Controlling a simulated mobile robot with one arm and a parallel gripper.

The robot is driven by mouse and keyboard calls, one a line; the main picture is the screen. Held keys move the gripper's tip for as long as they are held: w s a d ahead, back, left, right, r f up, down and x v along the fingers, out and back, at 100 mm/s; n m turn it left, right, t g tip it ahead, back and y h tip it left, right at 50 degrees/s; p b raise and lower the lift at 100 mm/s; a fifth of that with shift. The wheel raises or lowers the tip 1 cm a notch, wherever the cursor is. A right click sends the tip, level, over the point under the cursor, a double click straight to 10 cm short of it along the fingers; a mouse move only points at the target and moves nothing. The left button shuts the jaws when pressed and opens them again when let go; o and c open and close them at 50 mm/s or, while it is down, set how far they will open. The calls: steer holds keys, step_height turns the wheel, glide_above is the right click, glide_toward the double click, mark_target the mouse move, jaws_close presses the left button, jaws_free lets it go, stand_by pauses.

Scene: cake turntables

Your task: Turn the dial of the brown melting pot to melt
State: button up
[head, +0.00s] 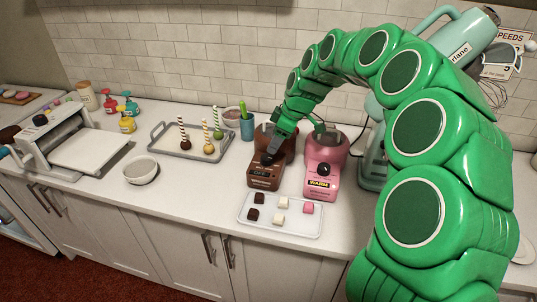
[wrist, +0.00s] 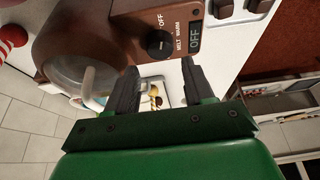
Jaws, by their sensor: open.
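The brown melting pot (head: 262,177) stands on the counter, left of the pink one. Its display reads OFF in the wrist view (wrist: 195,37). The black dial (wrist: 159,43) sits on its front panel beside the printed words OFF, MELT and WARM. My gripper (head: 271,157) is at the pot's front in the head view, partly covering the dial. In the wrist view my gripper's two dark fingers (wrist: 159,74) are spread apart, with the dial just beyond their tips. Nothing is held. Contact with the dial is not visible.
A pink melting pot (head: 325,165) showing WARM stands close on the right. A white tray (head: 265,226) with several small pieces lies in front. A teal mixer (head: 374,150) is at right.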

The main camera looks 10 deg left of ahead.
mark_target(267, 157)
steer(key=x, duration=0.6)
steer(key=shift+f, duration=0.25)
steer(key=c, duration=0.7)
steer(key=shift+c, duration=0.2)
